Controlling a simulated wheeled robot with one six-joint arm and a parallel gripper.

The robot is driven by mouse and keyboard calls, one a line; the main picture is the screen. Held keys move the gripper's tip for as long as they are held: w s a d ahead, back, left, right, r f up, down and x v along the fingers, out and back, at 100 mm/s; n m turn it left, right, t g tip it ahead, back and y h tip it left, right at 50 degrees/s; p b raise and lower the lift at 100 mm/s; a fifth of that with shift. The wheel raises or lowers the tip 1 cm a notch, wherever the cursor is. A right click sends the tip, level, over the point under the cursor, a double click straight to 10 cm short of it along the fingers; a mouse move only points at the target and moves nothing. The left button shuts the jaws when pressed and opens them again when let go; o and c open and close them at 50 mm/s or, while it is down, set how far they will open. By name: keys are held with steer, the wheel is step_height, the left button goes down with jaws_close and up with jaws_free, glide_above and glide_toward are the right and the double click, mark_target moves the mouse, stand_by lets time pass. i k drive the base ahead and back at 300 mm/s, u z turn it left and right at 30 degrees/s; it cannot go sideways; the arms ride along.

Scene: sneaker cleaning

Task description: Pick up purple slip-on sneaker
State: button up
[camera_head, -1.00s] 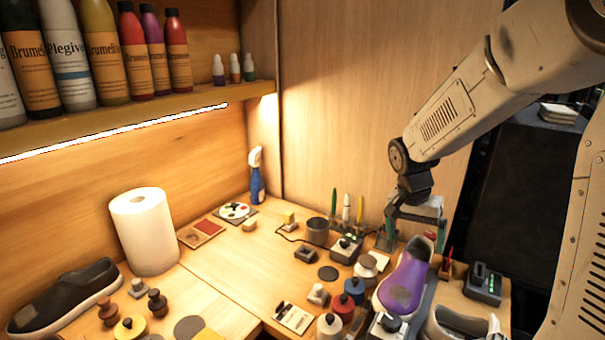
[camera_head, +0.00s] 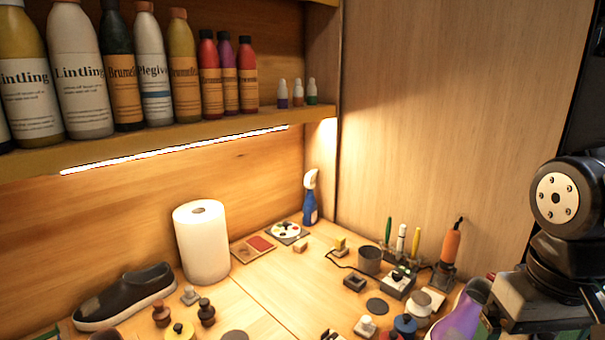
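The purple slip-on sneaker (camera_head: 462,318) stands on the worktop at the lower right. Its front part is cut off by the bottom edge of the picture. My gripper (camera_head: 535,308) is at the right edge, with its black wrist above a grey body. It overlaps or lies close to the right side of the sneaker in the picture. Its fingertips are mostly hidden or out of frame, so I cannot tell how wide it is or whether it touches the sneaker.
A black sneaker (camera_head: 125,297) and a paper roll (camera_head: 203,245) stand at left. A blue spray bottle (camera_head: 310,200) is in the back corner. A bottle shelf (camera_head: 200,135) overhangs the left.

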mark_target(460, 324)
steer(key=u, duration=0.05)
steer(key=k, duration=0.5)
steer(key=u, duration=1.6)
steer(key=i, duration=0.85)
steer(key=z, duration=3.1)
